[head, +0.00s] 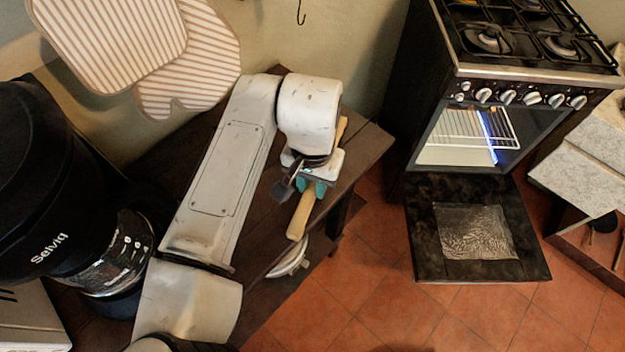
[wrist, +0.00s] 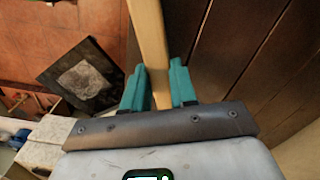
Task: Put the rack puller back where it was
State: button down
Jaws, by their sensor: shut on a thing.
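The rack puller (head: 301,218) is a pale wooden stick. My gripper (head: 313,188) is shut on it, with teal fingers on either side of the wood. The stick lies aslant over the right part of the dark wooden bench; I cannot tell whether it touches the bench top. Its upper part is mostly hidden behind my wrist in the head view. In the wrist view the rack puller (wrist: 148,38) runs up out of the frame from between the fingers of my gripper (wrist: 157,90).
A bare hook (head: 301,12) hangs on the wall above the bench (head: 361,150). Striped mitts (head: 190,60) hang at upper left. A black coffee maker (head: 75,200) stands at left. The oven (head: 490,130) at right has its door (head: 425,262) down. Tiled floor lies between.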

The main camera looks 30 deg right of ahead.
jog(key=c, duration=0.9)
grip_release()
notch_tip(320, 180, up, 12)
jog(key=shift+r, duration=0.1)
